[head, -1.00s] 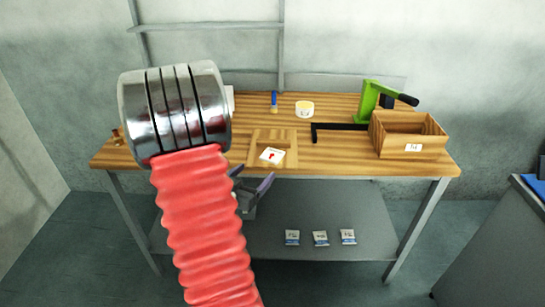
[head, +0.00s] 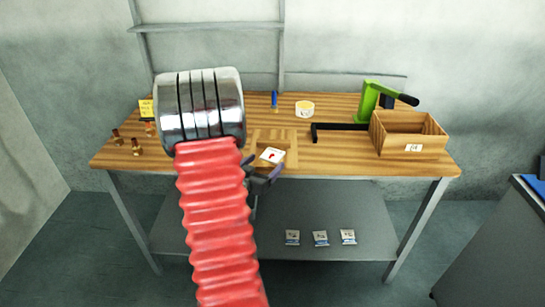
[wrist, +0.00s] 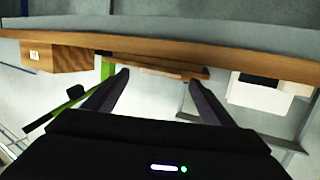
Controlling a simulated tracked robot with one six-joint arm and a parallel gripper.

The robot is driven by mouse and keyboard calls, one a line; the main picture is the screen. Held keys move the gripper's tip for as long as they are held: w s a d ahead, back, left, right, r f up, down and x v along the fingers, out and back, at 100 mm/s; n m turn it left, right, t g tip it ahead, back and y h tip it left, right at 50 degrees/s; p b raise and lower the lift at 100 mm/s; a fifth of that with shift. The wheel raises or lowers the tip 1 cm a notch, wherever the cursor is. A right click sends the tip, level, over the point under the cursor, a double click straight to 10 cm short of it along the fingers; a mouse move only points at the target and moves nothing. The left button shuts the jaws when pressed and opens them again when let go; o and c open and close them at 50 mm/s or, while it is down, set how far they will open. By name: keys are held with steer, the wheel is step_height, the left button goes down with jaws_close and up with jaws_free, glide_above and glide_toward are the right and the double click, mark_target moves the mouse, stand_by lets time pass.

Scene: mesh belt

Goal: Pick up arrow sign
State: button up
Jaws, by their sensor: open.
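A small white card with a red mark (head: 272,155), likely the arrow sign, lies on a wooden frame (head: 290,139) near the table's front edge. The mark is too small to read as an arrow. My gripper (head: 264,174) is at the front edge of the table, just below and in front of the card, partly hidden by my red arm. In the wrist view my gripper (wrist: 157,80) has its two dark fingers apart with nothing held between them. A thin wooden strip (wrist: 160,67) shows beyond the fingertips; the card cannot be made out there.
A wooden box (head: 413,147) and a green press (head: 368,103) stand at the right. A white and yellow tub (head: 305,109) and a blue item (head: 274,99) are behind. Small brown pieces (head: 137,146) and a yellow sign (head: 147,108) sit left. Several packets are on the lower shelf (head: 345,212).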

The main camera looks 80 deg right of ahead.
mark_target(269, 159)
steer(key=x, duration=0.4)
steer(key=shift+d, duration=0.15)
steer(key=shift+f, duration=0.1)
steer(key=shift+s+f, duration=0.1)
steer(key=shift+f, duration=0.1)
steer(key=shift+c, duration=0.7)
steer(key=c, duration=1.1)
steer(key=shift+r, duration=0.15)
step_height(269, 159, up, 10)
steer(key=shift+r, duration=0.15)
